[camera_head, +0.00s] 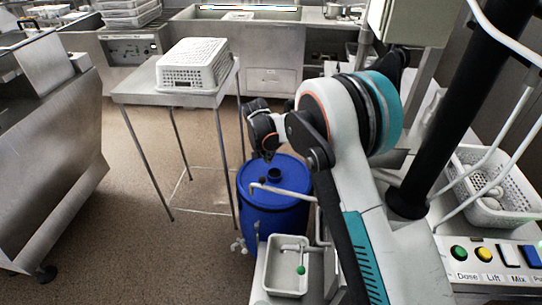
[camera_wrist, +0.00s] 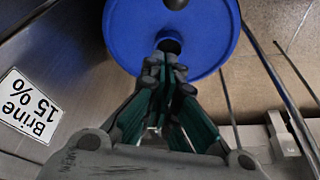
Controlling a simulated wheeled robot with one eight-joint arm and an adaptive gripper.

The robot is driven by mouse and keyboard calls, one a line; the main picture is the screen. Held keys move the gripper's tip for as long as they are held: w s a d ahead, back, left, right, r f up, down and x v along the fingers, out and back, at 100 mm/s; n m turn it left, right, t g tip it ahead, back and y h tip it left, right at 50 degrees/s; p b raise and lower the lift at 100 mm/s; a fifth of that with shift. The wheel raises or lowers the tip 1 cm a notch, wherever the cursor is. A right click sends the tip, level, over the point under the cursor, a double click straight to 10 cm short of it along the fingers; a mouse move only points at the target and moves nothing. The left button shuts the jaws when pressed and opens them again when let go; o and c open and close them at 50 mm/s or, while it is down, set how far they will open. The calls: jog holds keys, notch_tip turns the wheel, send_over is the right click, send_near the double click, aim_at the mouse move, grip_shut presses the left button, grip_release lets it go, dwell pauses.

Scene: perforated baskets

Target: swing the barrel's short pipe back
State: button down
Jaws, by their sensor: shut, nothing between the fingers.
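The blue barrel (camera_head: 270,222) stands on the floor, with a dark round opening (camera_head: 274,175) in its lid. A thin pale pipe (camera_head: 282,191) with a bent end reaches over the front of the lid from the right. My gripper (camera_head: 268,158) is above the far side of the lid, pointing down. In the wrist view my gripper (camera_wrist: 166,66) is shut and empty, its tips in line with one of two dark openings on the blue lid (camera_wrist: 215,30). Whether the tips touch the lid I cannot tell. I cannot make out the pipe in the wrist view.
A steel table (camera_head: 170,97) with a white perforated basket (camera_head: 192,65) stands behind and left of the barrel. A white tray (camera_head: 287,265) is close in front. A small tap (camera_head: 239,245) shows low on the barrel's left. A "Brine 15 %" label (camera_wrist: 28,106) is at left.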

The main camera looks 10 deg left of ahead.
aim_at(263, 180)
notch_tip(263, 180, down, 6)
jog(key=s+b, duration=0.1)
jog(key=b, duration=0.2)
jog(key=shift+s+a+f+b, duration=0.25)
jog(key=shift+b, duration=0.1)
jog(key=shift+n, duration=0.7)
jog(key=shift+s+a, duration=0.2)
jog(key=shift+s, duration=1)
jog(key=shift+s+a, duration=0.2)
jog(key=shift+s, duration=1)
